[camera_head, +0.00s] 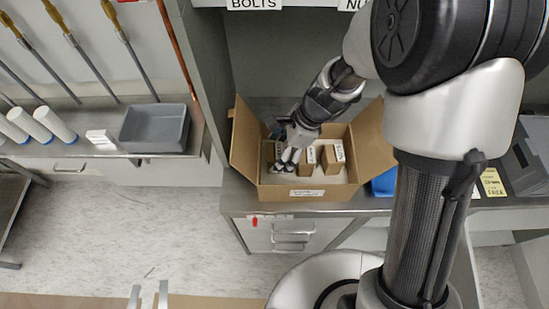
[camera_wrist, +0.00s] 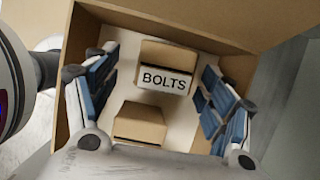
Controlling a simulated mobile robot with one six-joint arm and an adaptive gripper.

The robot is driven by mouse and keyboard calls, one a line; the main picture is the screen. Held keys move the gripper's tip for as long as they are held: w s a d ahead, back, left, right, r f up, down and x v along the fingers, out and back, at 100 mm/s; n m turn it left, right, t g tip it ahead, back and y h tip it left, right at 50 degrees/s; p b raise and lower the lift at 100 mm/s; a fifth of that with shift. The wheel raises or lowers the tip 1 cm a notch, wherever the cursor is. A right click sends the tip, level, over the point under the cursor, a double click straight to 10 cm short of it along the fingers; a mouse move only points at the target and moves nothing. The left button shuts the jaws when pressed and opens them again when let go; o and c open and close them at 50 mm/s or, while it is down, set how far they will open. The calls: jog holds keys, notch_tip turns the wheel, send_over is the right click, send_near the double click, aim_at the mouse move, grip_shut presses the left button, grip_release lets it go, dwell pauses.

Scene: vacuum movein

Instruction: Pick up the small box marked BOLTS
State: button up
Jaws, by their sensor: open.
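The small brown box marked BOLTS (camera_wrist: 168,55) stands in an open cardboard carton (camera_wrist: 225,25), its white label towards the wrist camera. My gripper (camera_wrist: 155,85) is open, with blue-padded fingers spread to the left and right of the BOLTS box in the wrist view. No contact shows, and the remaining distance is hard to judge. A second small brown box (camera_wrist: 140,122) is nearer the camera, its label not visible. In the head view my gripper (camera_head: 288,157) reaches into the left part of the carton (camera_head: 298,193). Labels on the small boxes there are too small to read.
Other small boxes (camera_head: 332,160) stand in the carton's right part. Its flaps are spread open. The carton stands on a metal counter under a shelf with a BOLTS sign (camera_head: 253,4). A blue item (camera_head: 384,182) is right of it; a grey bin (camera_head: 155,128) is on the left bench.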

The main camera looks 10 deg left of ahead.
jog(key=b+x, duration=0.1)
jog(key=x, duration=0.3)
jog(key=shift+w+a+f+b, duration=0.1)
jog(key=shift+w+f+b, duration=0.15)
jog(key=shift+b, duration=0.1)
jog(key=shift+r, duration=0.1)
jog(key=c, duration=1.3)
jog(key=shift+r, duration=0.1)
